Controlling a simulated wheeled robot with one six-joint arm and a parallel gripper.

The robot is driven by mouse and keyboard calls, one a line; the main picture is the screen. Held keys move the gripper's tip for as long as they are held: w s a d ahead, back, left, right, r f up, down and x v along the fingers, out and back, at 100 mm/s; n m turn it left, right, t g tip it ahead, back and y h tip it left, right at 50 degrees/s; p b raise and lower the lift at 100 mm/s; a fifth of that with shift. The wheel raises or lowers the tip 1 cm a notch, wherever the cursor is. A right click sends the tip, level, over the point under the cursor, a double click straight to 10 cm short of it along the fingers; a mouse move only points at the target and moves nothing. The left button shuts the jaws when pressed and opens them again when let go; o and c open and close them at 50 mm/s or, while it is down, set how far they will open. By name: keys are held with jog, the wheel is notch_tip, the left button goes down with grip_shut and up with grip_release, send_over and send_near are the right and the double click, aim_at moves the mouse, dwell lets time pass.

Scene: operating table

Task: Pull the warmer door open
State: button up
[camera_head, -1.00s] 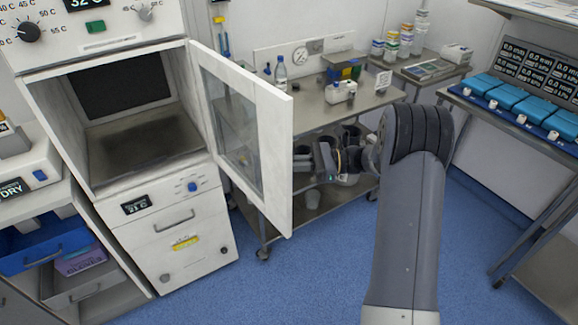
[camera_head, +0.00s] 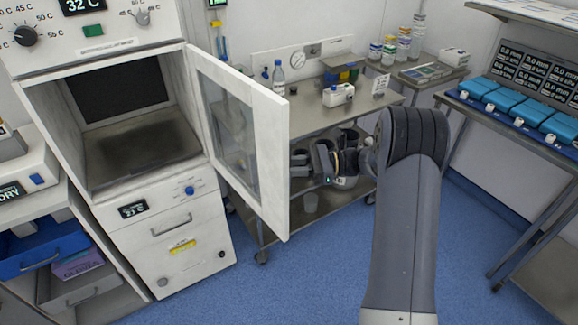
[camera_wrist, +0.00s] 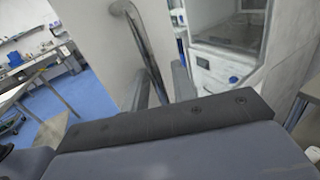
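The warmer door (camera_head: 272,150) is a white frame with a glass pane. It stands swung wide open to the right of the warmer (camera_head: 170,225), and the dark chamber (camera_head: 130,145) is exposed. My gripper (camera_head: 300,165) is just right of the door's free edge, on its outer side. In the wrist view the door (camera_wrist: 95,35) shows as a white panel with a curved metal handle (camera_wrist: 142,40). My gripper (camera_wrist: 160,90) has its two fingers apart, with the handle's lower end seen between them. I cannot tell whether a finger touches the handle. The handle is hidden in the head view.
A steel trolley (camera_head: 330,118) with a bottle (camera_head: 279,77) and other items stands behind the door and my gripper. A bench with blue devices (camera_head: 515,105) is at right. Blue bins (camera_head: 45,250) are at lower left. The blue floor (camera_head: 290,290) in front is clear.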

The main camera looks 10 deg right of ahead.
jog(key=d+b, duration=0.2)
jog(key=d, duration=0.8)
jog(key=shift+d, duration=0.35)
jog(key=a+p, duration=0.2)
jog(key=a, duration=0.8)
jog(key=shift+a, duration=0.3)
jog(key=shift+s+a, duration=0.1)
jog(key=shift+a, duration=0.15)
jog(key=shift+s+d, duration=0.1)
